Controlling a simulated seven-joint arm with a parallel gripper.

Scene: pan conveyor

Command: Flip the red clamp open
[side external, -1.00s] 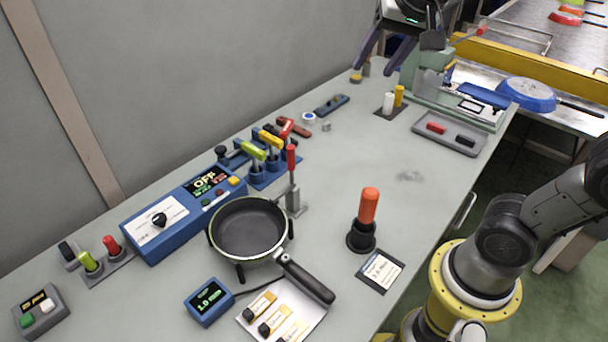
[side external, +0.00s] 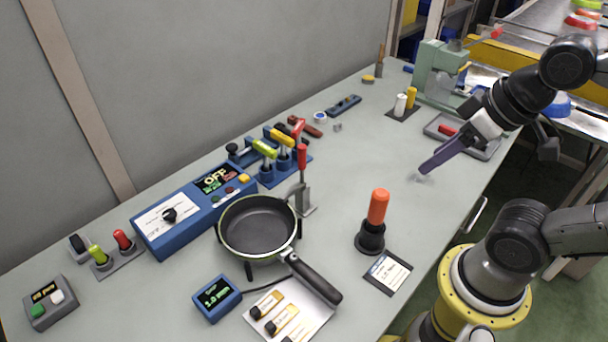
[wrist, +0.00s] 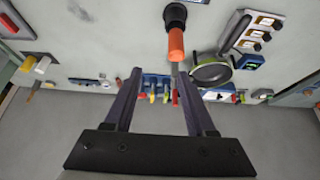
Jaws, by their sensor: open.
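A clamp with an upright red handle (side external: 302,158) and a grey metal body stands at the right rim of the black frying pan (side external: 257,228). Its red handle (wrist: 175,96) also shows in the wrist view, near the right fingertip in the picture but farther off. I cannot tell whether the clamp touches the pan. My gripper (side external: 425,170) is above the right part of the table, apart from the clamp and empty. In the wrist view its two purple fingers (wrist: 160,72) are spread wide.
A blue rack (side external: 270,178) with green, yellow and red handled levers stands behind the clamp. An orange-handled tool (side external: 378,207) stands upright in front right of it. A blue control box (side external: 195,215) is left. The table between gripper and clamp is mostly clear.

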